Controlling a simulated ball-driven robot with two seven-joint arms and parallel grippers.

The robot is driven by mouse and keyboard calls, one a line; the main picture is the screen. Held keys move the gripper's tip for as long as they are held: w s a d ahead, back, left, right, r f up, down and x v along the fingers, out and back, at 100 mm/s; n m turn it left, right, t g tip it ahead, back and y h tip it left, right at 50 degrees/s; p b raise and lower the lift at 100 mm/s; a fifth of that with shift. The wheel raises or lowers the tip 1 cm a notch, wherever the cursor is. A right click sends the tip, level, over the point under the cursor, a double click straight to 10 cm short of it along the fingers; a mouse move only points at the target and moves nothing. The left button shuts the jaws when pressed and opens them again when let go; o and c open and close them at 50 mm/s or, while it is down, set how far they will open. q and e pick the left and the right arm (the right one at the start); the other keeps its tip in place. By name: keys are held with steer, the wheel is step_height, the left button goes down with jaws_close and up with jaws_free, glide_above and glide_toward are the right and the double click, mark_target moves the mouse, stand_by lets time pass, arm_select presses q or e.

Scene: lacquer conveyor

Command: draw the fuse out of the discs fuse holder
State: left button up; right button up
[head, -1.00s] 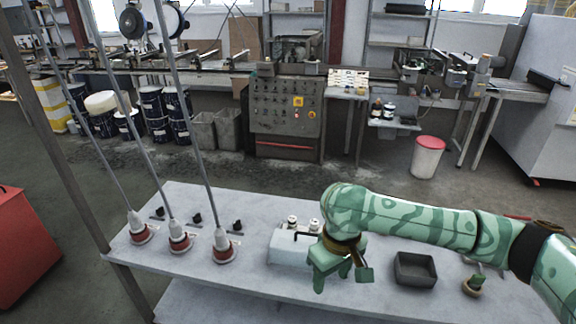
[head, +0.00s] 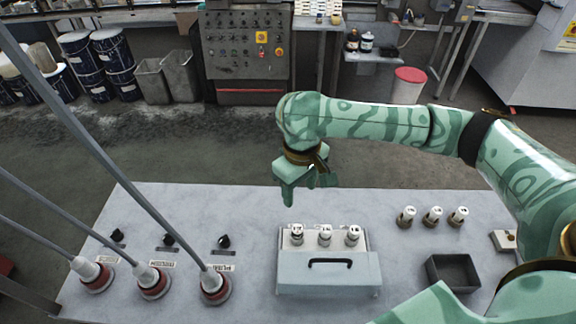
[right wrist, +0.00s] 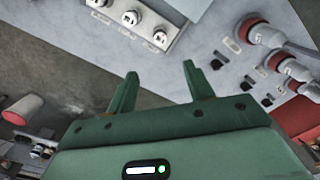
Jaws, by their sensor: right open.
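A pale grey box with a dark handle (head: 329,284) stands on the table, carrying three white-topped fuse holders in a row: left (head: 297,234), middle (head: 324,235) and right (head: 352,235). Their lettering is too small to read, so I cannot tell which is the discs one. They show at the top of the right wrist view, the middle one (right wrist: 130,18) among them. My right gripper (head: 309,190) is open and empty, fingers pointing down, appearing above and behind the box. Its spread fingers (right wrist: 160,70) show in the wrist view, apart from the holders. My left gripper is not in view.
Three similar white-topped pieces, the middle one here (head: 432,217), stand right of the box. A dark open tray (head: 434,274) lies in front of them. Red-based plugs with grey poles, one here (head: 215,287), and black knobs (head: 223,242) are at left.

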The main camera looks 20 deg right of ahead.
steer(key=b, duration=0.2)
glide_above(298, 228)
step_height(298, 228, down, 4)
step_height(298, 228, down, 12)
steer(key=b, duration=0.5)
steer(key=shift+a, duration=0.1)
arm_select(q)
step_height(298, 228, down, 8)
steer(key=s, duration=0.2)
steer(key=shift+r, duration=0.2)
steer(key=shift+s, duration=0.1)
